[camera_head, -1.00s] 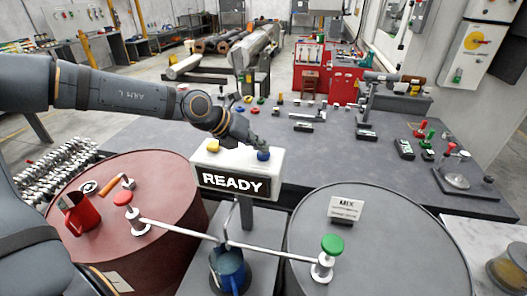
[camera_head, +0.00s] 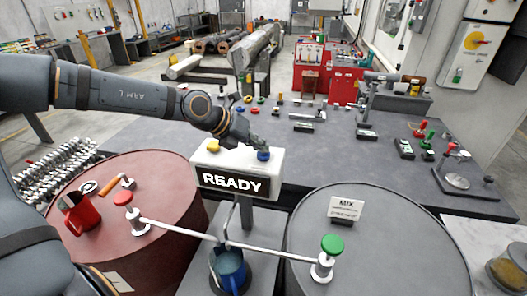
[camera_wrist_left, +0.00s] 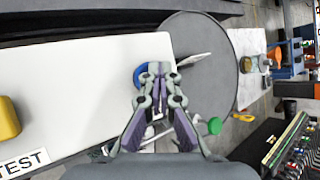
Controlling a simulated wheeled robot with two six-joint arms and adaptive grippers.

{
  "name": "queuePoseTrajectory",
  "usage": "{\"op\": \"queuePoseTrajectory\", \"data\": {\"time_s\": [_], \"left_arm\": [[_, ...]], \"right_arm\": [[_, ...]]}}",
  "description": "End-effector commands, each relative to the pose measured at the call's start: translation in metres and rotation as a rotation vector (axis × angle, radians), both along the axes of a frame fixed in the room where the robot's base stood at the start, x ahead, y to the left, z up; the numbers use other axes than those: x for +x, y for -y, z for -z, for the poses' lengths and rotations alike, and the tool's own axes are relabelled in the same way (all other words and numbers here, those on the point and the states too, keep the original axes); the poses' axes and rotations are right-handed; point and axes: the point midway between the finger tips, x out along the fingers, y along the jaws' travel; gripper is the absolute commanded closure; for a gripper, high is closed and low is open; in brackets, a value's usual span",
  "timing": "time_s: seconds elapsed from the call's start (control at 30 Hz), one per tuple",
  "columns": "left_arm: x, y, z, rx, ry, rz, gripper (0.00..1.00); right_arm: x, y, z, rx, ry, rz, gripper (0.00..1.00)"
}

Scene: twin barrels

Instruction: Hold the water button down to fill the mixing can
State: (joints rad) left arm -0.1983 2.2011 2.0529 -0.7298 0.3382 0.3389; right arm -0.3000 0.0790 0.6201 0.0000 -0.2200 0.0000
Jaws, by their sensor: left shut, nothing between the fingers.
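A white button box (camera_head: 238,178) with a READY display stands between two barrels. It has a yellow button (camera_head: 213,146) and a blue button (camera_head: 263,155) on top. My left gripper (camera_head: 256,143) is shut and empty, its fingertips at the blue button. In the left wrist view the shut fingertips (camera_wrist_left: 158,70) partly cover the blue button (camera_wrist_left: 140,76); I cannot tell how far it is pressed. The blue mixing can (camera_head: 228,275) stands upright below the box, under the thin spouts. Its inside looks bluish, but the level is unclear. My right gripper is out of view.
A red barrel (camera_head: 165,235) with a red-knobbed tap (camera_head: 123,199) and a red mug (camera_head: 80,212) is at left. A grey barrel (camera_head: 400,250) with a green-knobbed tap (camera_head: 332,245) and a MIX sign (camera_head: 346,208) is at right. The dark table (camera_head: 335,160) lies behind.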

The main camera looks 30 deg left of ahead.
Motion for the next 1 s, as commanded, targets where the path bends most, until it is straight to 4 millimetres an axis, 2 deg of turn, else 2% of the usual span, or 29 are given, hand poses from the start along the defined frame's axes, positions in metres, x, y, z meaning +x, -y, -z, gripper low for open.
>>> {"op": "queuePoseTrajectory", "data": {"time_s": [0.5, 0.83, 1.0], "left_arm": [[0.000, 0.000, 0.000, 0.000, -0.001, 0.001, 1.00], [0.000, 0.000, -0.017, -0.001, 0.000, -0.001, 1.00], [0.000, 0.000, -0.019, -0.001, -0.001, 0.000, 1.00]], "right_arm": [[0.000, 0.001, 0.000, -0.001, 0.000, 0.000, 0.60], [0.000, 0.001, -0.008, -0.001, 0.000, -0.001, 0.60], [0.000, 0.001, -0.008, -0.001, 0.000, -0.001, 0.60]]}}
